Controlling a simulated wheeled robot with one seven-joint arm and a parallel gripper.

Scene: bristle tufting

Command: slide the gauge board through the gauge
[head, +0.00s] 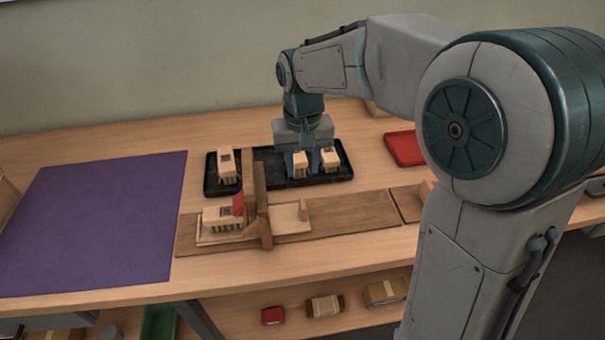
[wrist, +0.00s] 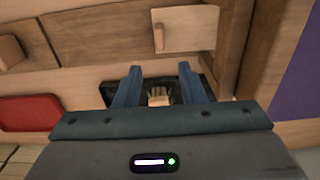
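The gauge (head: 262,205) is a dark wooden frame standing across a long wooden track. The gauge board (head: 290,219) is a pale board with an upright peg handle; its right part lies right of the gauge, and pale board also shows on the left side. A brush block (head: 222,219) sits on the left part, with a red piece beside the frame. The peg end of the board also shows in the wrist view (wrist: 185,32). My gripper (head: 302,168) is over the black tray, away from the board, fingers apart on either side of a brush block (wrist: 158,97), apparently with gaps.
The black tray (head: 264,157) behind the track holds further brush blocks left and right of my gripper. A red tray (head: 404,148) lies to the right. A purple mat (head: 95,222) covers the left of the table. The table's front strip is clear.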

